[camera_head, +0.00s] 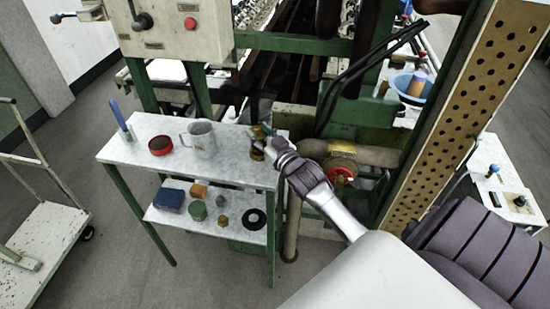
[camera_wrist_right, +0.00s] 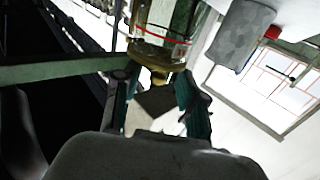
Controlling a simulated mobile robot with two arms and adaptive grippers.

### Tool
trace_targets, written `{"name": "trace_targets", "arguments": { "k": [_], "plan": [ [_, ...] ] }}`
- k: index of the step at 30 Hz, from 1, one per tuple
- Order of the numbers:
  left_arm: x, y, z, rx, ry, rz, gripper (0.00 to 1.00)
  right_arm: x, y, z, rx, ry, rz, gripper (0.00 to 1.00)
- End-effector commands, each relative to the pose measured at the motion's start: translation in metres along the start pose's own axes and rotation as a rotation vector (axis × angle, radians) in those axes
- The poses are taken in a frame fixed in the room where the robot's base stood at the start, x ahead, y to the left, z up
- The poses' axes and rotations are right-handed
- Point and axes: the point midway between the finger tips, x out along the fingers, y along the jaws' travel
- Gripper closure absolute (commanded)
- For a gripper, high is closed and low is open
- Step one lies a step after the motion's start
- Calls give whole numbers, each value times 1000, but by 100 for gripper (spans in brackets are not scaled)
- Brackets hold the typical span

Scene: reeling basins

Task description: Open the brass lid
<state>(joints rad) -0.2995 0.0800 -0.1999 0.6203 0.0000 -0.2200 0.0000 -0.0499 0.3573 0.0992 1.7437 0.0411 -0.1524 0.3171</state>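The brass lid (camera_wrist_right: 160,54) shows in the right wrist view on the end of a clear glass jar (camera_wrist_right: 162,22) with a red line around it. A small brass knob sticks out from the lid towards my right gripper (camera_wrist_right: 155,85). The gripper's teal fingers stand apart on either side of the knob, with gaps visible; whether they touch the lid's rim I cannot tell. In the head view the jar with its brass parts (camera_head: 257,150) stands at the right end of the small table's top, beside my right gripper (camera_head: 264,138), which partly hides it. My left gripper is not in view.
On the table top (camera_head: 135,153) are a grey metal jug (camera_head: 201,139), a dark round tin (camera_head: 160,146) with red inside and a blue-handled tool (camera_head: 119,115). The lower shelf holds several small items. A green-framed machine and a pipe with a red valve wheel (camera_head: 342,176) stand close by.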

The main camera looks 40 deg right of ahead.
Motion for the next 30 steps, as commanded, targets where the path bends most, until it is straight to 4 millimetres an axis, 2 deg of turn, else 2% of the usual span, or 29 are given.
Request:
{"name": "trace_targets", "arguments": {
  "k": [17,30],
  "plan": [
    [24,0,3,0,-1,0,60,-115,-1,3,2,-5,-1,59],
    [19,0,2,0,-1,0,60,-124,-18,88,-13,-274,16,59]
  ]
}}
